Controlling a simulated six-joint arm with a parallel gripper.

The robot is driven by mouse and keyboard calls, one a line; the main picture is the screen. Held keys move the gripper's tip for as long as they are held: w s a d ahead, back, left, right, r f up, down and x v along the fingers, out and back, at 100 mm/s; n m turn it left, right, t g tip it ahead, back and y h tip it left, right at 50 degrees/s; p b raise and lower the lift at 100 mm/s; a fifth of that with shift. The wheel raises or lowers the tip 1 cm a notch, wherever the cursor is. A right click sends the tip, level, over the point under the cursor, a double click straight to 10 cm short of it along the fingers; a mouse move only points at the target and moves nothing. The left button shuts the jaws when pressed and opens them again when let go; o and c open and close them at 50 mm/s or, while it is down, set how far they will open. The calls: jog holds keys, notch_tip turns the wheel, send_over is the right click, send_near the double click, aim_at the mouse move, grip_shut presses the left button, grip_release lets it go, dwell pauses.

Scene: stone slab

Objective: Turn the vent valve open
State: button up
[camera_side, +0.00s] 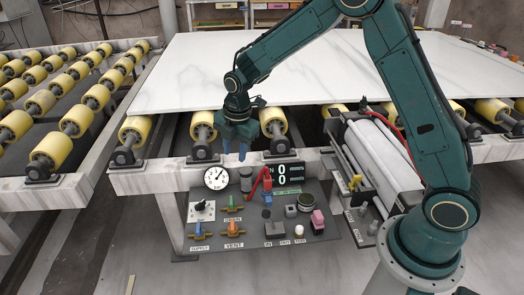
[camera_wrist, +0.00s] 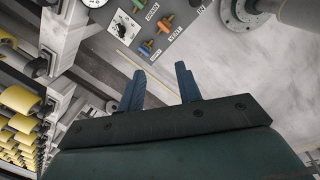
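The vent valve (camera_side: 234,229) has a small orange handle and sits above the VENT label, low on the grey control panel (camera_side: 300,247). It also shows at the top of the wrist view (camera_wrist: 167,24), where its handle angle is too small to read surely. My gripper (camera_side: 234,151) is above and behind the panel, by the slab's front edge, well apart from the valve. In the wrist view its two blue fingers (camera_wrist: 160,69) are spread with nothing between them.
The supply valve (camera_side: 202,236) is left of the vent valve; the drain valve (camera_side: 231,209) is just above it. A gauge (camera_side: 217,178), a red lever (camera_side: 266,178) and a digital display (camera_side: 290,174) line the panel's back. The white slab (camera_side: 200,75) lies on yellow rollers behind.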

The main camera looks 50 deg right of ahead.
aim_at(232, 224)
jog(key=w+f+n+g, duration=0.1)
jog(key=w+f+n, duration=0.2)
jog(key=f, duration=1.6)
jog(key=a+n, duration=0.1)
jog(key=n, duration=0.3)
jog(key=shift+w+g, duration=0.15)
jog(key=shift+g, duration=0.15)
jog(key=shift+f, duration=6.85)
grip_shut()
